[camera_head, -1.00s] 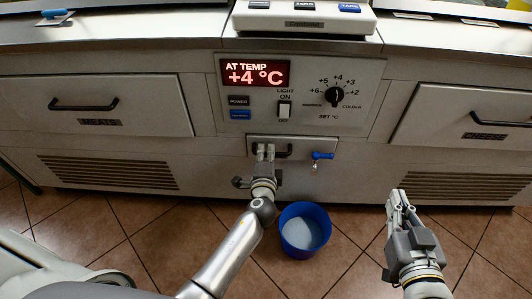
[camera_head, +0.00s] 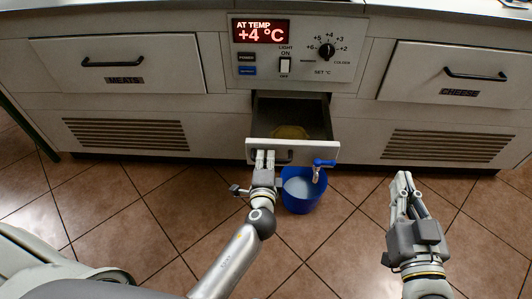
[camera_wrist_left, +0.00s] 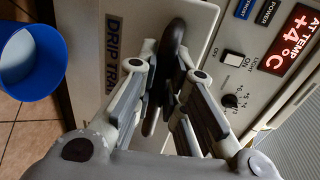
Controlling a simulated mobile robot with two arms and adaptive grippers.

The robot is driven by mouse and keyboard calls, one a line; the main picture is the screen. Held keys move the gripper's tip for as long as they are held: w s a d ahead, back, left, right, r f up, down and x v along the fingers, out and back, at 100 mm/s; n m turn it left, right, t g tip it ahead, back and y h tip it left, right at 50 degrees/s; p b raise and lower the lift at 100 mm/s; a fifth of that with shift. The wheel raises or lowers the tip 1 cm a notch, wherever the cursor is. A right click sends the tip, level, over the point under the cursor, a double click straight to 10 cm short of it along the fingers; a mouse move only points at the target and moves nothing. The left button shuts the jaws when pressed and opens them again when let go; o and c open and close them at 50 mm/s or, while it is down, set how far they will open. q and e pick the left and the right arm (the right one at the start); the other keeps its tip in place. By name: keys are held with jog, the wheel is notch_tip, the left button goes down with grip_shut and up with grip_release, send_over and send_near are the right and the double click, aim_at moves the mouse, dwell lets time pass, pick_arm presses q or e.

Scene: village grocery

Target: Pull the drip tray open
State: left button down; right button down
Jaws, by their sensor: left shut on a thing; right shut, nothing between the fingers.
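The drip tray (camera_head: 292,152) is a drawer below the control panel. It stands pulled out, with its dark inside and a yellowish patch on its floor showing. My left gripper (camera_head: 265,158) is shut on the dark handle at its front. In the left wrist view the fingers (camera_wrist_left: 166,85) close around the black handle (camera_wrist_left: 172,45), beside the "DRIP TRAY" label (camera_wrist_left: 111,52). My right gripper (camera_head: 402,182) is shut and empty, over the floor to the right.
A blue bucket (camera_head: 300,203) with pale contents stands on the tiled floor under the tray front. A blue-levered tap (camera_head: 320,166) sits at the tray front's right. Closed MEATS (camera_head: 115,75) and CHEESE (camera_head: 458,88) drawers flank the panel (camera_head: 345,65).

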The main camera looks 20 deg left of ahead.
pick_arm(q)
jog(key=v, duration=0.3)
jog(key=shift+s+f, duration=0.2)
jog(key=shift+f, duration=0.1)
pick_arm(e)
jog(key=shift+r+t, duration=0.4)
jog(key=shift+r, duration=0.25)
pick_arm(q)
jog(key=c, duration=1.5)
grip_release()
pick_arm(e)
jog(key=shift+f, duration=0.1)
pick_arm(q)
jog(key=v, duration=1.2)
jog(key=shift+d, duration=0.1)
